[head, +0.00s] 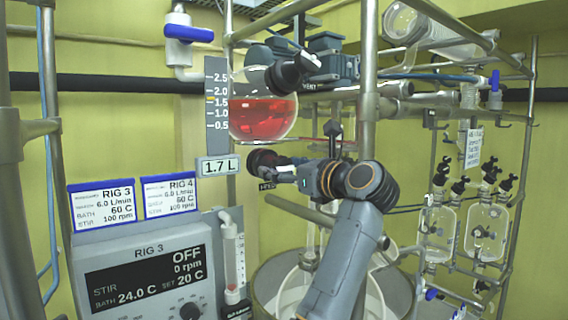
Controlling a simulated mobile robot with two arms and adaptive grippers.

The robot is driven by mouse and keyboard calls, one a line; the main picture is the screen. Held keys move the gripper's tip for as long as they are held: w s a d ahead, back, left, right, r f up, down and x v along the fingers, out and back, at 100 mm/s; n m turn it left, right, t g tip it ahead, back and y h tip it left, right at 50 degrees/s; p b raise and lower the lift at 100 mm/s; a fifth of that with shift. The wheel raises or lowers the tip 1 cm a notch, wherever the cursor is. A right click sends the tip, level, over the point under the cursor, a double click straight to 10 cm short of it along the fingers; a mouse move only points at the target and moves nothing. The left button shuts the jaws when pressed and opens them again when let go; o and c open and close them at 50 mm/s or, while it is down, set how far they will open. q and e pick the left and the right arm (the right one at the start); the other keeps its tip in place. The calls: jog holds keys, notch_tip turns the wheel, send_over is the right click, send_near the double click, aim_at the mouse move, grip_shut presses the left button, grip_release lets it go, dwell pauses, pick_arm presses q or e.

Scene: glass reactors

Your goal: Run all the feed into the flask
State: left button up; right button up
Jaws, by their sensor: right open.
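A round glass feed vessel (262,112) holds red liquid in its lower part, next to a grey scale (216,105) marked 0.5 to 2.5. A display (218,166) beneath the scale reads 1.7 L. My right gripper (268,166) is open just under the feed vessel, pointing left, beside a dark round part; I cannot tell whether they touch. The outlet below the vessel is largely hidden by my gripper and wrist. A glass vessel (292,292) in the round metal bath (268,268) is partly hidden behind my right forearm. My left gripper is not in view.
The Rig 3 control box (150,268) shows stir OFF, 0 rpm, bath 24.0 C, set 20 C. A flow tube (233,262) stands beside it. A blue-handled valve (190,33) is at upper left. Metal posts and glassware (438,225) crowd the right.

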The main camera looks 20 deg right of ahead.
jog(key=c, duration=1.2)
jog(key=shift+o, duration=0.2)
jog(key=shift+n, duration=0.3)
